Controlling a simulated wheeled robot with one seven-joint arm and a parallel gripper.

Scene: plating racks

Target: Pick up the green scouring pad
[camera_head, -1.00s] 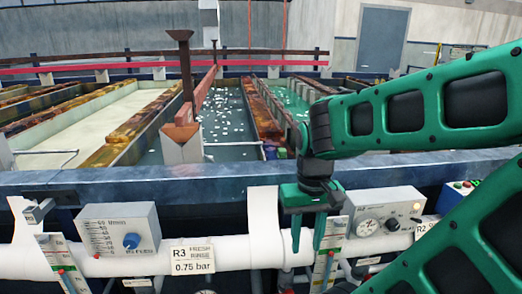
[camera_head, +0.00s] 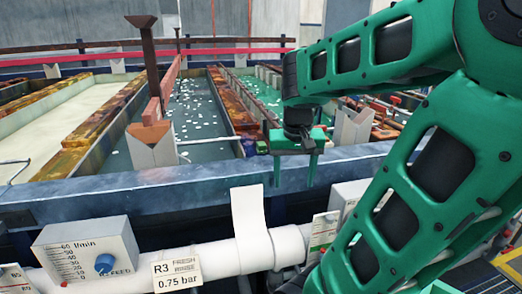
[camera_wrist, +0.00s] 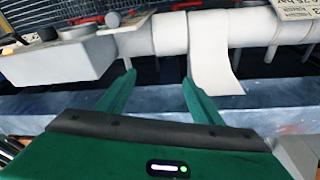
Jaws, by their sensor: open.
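My gripper (camera_head: 294,178) is open and empty, its two green fingers pointing down over the blue-grey tank ledge (camera_head: 120,200). In the wrist view my gripper (camera_wrist: 158,82) also shows open, with nothing between the fingers. A small green item (camera_head: 262,147) lies just left of my gripper in the head view, by the near end of the tanks, beside a small blue item (camera_head: 249,147). It is too small to tell whether it is the scouring pad. No green pad shows clearly in the wrist view.
A white pipe (camera_head: 222,258) with a flow meter box (camera_head: 85,250) and an R3 label (camera_head: 177,272) runs along the front. A white strip (camera_head: 250,212) hangs over the pipe. Rinse tanks (camera_head: 200,118) with rusty walls lie behind the ledge. A grey-white post (camera_head: 152,145) stands left.

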